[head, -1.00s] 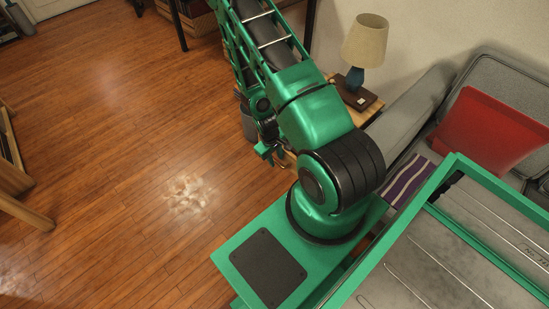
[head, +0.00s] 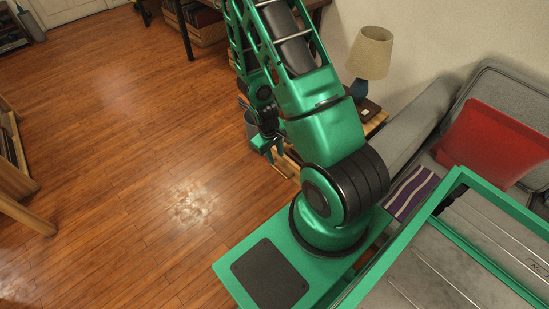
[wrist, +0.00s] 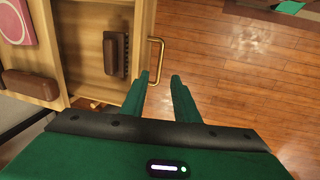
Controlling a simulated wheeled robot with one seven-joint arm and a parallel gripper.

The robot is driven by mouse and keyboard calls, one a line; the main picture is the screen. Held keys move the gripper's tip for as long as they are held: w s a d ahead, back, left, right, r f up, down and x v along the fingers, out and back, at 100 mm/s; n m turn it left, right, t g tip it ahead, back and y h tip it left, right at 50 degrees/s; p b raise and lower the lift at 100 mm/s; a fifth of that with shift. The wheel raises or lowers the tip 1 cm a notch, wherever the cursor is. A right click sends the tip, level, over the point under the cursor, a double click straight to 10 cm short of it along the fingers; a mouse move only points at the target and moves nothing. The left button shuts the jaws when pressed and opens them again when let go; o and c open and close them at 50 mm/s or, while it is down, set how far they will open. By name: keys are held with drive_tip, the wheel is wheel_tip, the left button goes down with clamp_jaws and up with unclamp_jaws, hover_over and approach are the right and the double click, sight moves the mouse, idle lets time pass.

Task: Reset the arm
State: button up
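My gripper (wrist: 161,78) shows in the wrist view with its two green fingers apart and bare floor between them, so it is open and empty. It also shows in the head view (head: 268,150), hanging low beside the small wooden side table (head: 376,122). In the wrist view the left fingertip is close to the brass handle (wrist: 157,62) of an open wooden drawer (wrist: 85,50); I cannot tell whether they touch. A brown block-like object (wrist: 110,53) and a dark slotted strip lie in the drawer. My green arm is folded and partly hides the table in the head view.
A lamp (head: 370,52) stands on the side table by the wall. A grey sofa (head: 425,115) with a red cushion (head: 495,140) is at the right. The wooden floor (head: 120,150) at the left is mostly clear.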

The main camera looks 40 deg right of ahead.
drive_tip(key=shift+r, duration=0.15)
idle(0.5)
wheel_tip(320, 180, up, 12)
drive_tip(key=d+m, duration=0.2)
drive_tip(key=s+a+r+m+y, duration=0.1)
drive_tip(key=s+a+r+m, duration=0.1)
drive_tip(key=s+r, duration=0.6)
drive_tip(key=s+a+r+m+y, duration=0.1)
drive_tip(key=s+a+r+m, duration=0.1)
drive_tip(key=s+r, duration=0.7)
wheel_tip(320, 180, up, 7)
drive_tip(key=shift+r+m, duration=0.2)
drive_tip(key=shift+m, duration=0.1)
drive_tip(key=shift+w+f, duration=0.25)
drive_tip(key=shift+w, duration=0.35)
